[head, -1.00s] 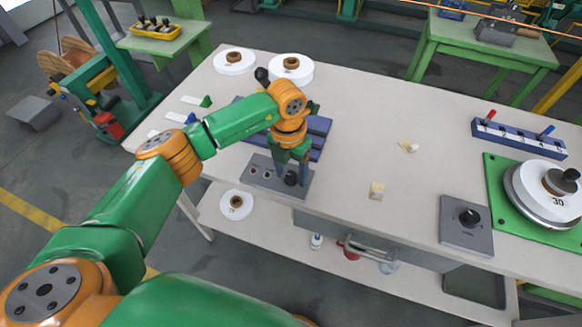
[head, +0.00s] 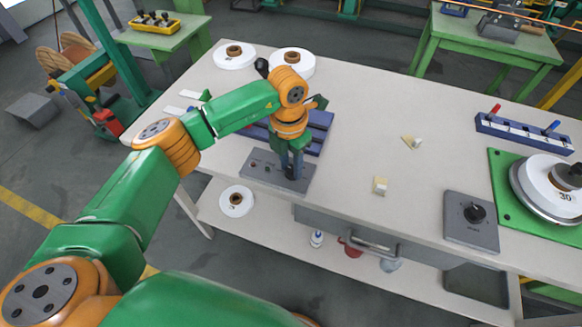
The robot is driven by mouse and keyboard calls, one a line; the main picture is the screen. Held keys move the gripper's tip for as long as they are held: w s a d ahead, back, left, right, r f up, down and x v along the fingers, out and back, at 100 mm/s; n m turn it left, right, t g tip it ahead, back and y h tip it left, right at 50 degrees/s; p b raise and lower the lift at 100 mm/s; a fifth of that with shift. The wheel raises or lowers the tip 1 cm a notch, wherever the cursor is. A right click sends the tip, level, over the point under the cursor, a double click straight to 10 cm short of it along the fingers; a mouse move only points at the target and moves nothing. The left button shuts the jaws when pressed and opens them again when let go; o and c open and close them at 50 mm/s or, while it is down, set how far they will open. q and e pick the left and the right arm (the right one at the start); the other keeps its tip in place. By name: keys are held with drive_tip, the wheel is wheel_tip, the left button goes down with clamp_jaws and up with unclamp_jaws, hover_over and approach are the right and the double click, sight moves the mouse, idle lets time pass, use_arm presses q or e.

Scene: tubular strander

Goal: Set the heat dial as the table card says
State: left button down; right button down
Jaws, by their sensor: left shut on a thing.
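My left gripper (head: 291,174) points down over the right part of a flat grey control box (head: 263,174) near the table's front edge. It is shut on the box's black knob, which its fingers mostly hide. The knob's pointer and scale cannot be read. A second grey box with a black dial (head: 474,213) stands at the right of the table; its marks are too small to read. My right gripper is not in view.
Behind the arm lie a blue tray (head: 318,128) and white spools (head: 292,62). At the right are a blue numbered rack (head: 522,133) and a green plate (head: 508,205) bearing a round weight marked 30. The middle of the table (head: 365,110) is mostly clear.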

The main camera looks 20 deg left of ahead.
sight(292, 168)
use_arm(q)
drive_tip(key=m+b, duration=0.3)
drive_tip(key=m, duration=0.1)
drive_tip(key=shift+w+f+m, duration=0.1)
drive_tip(key=shift+m, duration=0.2)
drive_tip(key=shift+m+b, duration=0.55)
drive_tip(key=shift+m, duration=0.65)
drive_tip(key=shift+m+b, duration=0.35)
drive_tip(key=shift+m, duration=0.75)
drive_tip(key=c, duration=0.5)
unclamp_jaws()
drive_tip(key=shift+c, duration=0.2)
wheel_tip(292, 168, up, 7)
drive_tip(key=shift+w+r+b, duration=0.15)
drive_tip(key=shift+r+b, duration=0.05)
drive_tip(key=shift+b, duration=0.25)
